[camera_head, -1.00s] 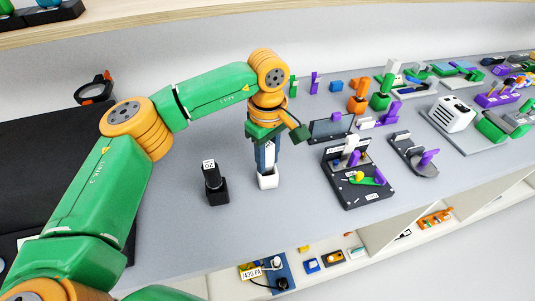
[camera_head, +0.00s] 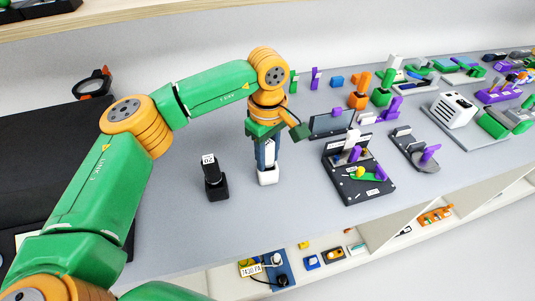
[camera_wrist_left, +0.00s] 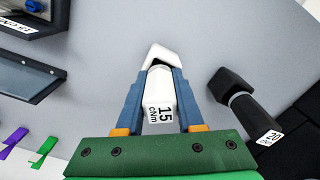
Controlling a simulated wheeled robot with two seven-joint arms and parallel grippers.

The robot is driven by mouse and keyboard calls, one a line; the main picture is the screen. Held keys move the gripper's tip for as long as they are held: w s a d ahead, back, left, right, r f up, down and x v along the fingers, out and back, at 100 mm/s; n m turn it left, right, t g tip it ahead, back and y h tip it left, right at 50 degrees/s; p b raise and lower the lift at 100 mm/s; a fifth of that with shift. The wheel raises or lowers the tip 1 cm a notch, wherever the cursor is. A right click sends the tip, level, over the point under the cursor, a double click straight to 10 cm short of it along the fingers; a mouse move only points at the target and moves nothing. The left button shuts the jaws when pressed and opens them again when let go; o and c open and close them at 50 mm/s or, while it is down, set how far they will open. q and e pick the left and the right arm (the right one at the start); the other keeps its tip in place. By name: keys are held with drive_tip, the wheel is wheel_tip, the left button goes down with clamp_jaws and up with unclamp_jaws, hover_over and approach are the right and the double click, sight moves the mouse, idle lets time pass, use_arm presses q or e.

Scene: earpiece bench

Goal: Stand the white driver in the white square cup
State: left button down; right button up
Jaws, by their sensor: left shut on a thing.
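My left gripper (camera_head: 264,155) points down over the bench and is shut on the white driver, which carries a "15 cNm" label. The white driver (camera_wrist_left: 160,95) shows between the blue fingers in the left wrist view. The white square cup (camera_head: 268,177) stands on the bench right below, and it also shows in the left wrist view (camera_wrist_left: 161,54). The driver's lower end appears to be inside the cup; the fingers hide part of it, so I cannot tell how deep. My right gripper is not in view.
A black driver (camera_head: 209,168) labelled "20" stands in a black square cup (camera_head: 216,189) to the left. A dark fixture (camera_head: 352,187) with yellow and green parts stands to the right. The bench front around the cups is clear.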

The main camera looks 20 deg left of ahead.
use_arm(q)
drive_tip(key=shift+c, duration=2.3)
unclamp_jaws()
